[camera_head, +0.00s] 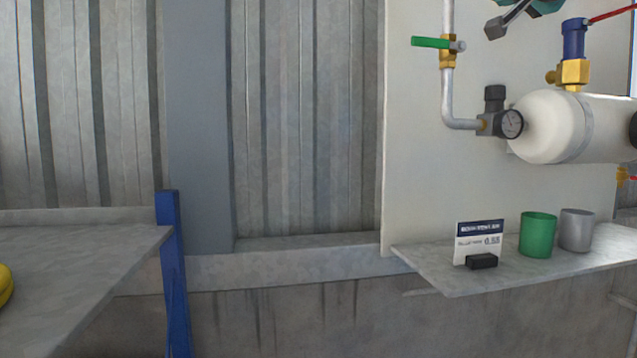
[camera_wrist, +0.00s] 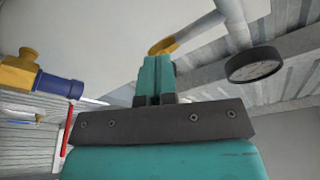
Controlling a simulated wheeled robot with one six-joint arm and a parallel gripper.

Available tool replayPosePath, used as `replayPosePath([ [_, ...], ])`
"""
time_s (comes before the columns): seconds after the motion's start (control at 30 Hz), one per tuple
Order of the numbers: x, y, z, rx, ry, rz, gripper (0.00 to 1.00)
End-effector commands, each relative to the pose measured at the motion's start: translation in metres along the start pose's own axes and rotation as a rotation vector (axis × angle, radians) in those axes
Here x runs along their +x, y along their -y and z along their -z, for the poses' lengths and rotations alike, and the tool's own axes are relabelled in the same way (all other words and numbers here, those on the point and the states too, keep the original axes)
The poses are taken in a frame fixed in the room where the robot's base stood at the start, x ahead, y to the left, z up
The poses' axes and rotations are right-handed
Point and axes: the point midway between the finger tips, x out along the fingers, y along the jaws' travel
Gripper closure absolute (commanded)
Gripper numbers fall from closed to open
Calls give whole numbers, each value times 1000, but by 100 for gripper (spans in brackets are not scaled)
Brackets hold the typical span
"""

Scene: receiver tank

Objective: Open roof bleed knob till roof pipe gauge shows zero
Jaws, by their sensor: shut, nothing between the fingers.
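A yellow knob or fitting (camera_wrist: 165,45) shows in the wrist view at the end of a pale pipe, just beyond my fingertips; it is partly hidden behind them. I cannot tell whether they touch it. A round black gauge (camera_wrist: 255,65) hangs to the right of it; its dial is too oblique to read. My gripper (camera_wrist: 153,62), with teal fingers, is shut and empty, pointing up towards the roof. In the head view only a bit of teal and dark grey hardware shows at the top edge. The knob and that roof gauge are not clearly seen there.
A white tank (camera_head: 560,126) with a dial gauge (camera_head: 512,124), a blue-topped brass valve (camera_head: 574,45) and a green-handled valve (camera_head: 432,42) are on the right panel. Below, a shelf (camera_head: 445,268) holds a sign (camera_head: 478,240), a green cup (camera_head: 537,235) and a grey cup (camera_head: 576,230).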

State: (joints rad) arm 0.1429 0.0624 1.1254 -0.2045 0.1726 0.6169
Motion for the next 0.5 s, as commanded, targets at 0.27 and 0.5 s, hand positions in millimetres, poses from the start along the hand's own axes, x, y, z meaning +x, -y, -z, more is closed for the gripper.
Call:
replayPosePath([
  [0.27,1,5,4,-3,-16,15,100],
  [0.5,-2,5,-5,-3,-12,17,100],
])
